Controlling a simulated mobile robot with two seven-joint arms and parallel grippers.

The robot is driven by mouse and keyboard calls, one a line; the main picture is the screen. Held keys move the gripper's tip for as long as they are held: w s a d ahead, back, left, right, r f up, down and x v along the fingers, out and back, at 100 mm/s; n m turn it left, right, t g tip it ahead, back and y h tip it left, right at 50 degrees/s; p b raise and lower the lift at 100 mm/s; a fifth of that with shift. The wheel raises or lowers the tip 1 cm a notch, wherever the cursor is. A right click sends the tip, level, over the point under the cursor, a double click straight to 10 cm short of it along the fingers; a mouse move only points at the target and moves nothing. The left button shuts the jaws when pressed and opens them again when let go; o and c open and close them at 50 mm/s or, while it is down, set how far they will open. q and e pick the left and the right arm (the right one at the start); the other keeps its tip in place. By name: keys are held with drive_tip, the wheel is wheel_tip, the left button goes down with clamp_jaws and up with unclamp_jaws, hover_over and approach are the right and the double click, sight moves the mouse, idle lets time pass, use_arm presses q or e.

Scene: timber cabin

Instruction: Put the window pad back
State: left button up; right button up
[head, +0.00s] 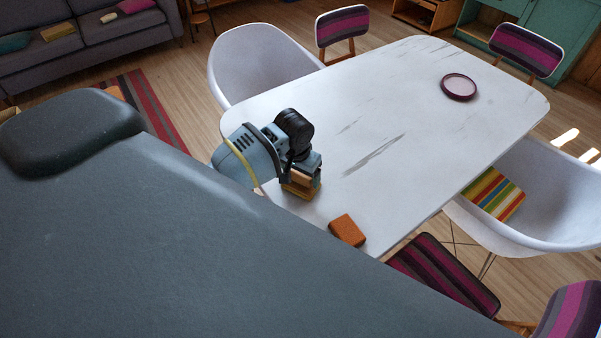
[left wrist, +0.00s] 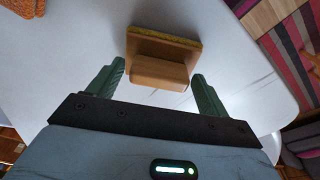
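The window pad, a wooden block with a handle and a yellowish pad layer, lies on the white table (head: 400,120) near its near-left edge. In the left wrist view the pad's board (left wrist: 160,45) is just beyond my left gripper (left wrist: 158,74), with its wooden handle toward me. The two green fingers stand apart, one on each side of the handle, with small gaps visible. In the head view my left gripper (head: 302,172) is at the pad (head: 301,190) and hides part of it. My right gripper is not in view.
An orange-brown block (head: 347,230) lies on the table close to the pad. A dark red round dish (head: 458,87) sits at the far right. White chairs (head: 262,65) and striped-cushion chairs (head: 445,275) surround the table. The table's middle is clear.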

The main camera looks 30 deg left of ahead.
sight(297, 187)
use_arm(q)
drive_tip(key=shift+o, duration=0.5)
drive_tip(key=shift+r, duration=0.1)
wheel_tip(297, 187, up, 12)
drive_tip(key=s, duration=0.1)
drive_tip(key=shift+s, duration=0.4)
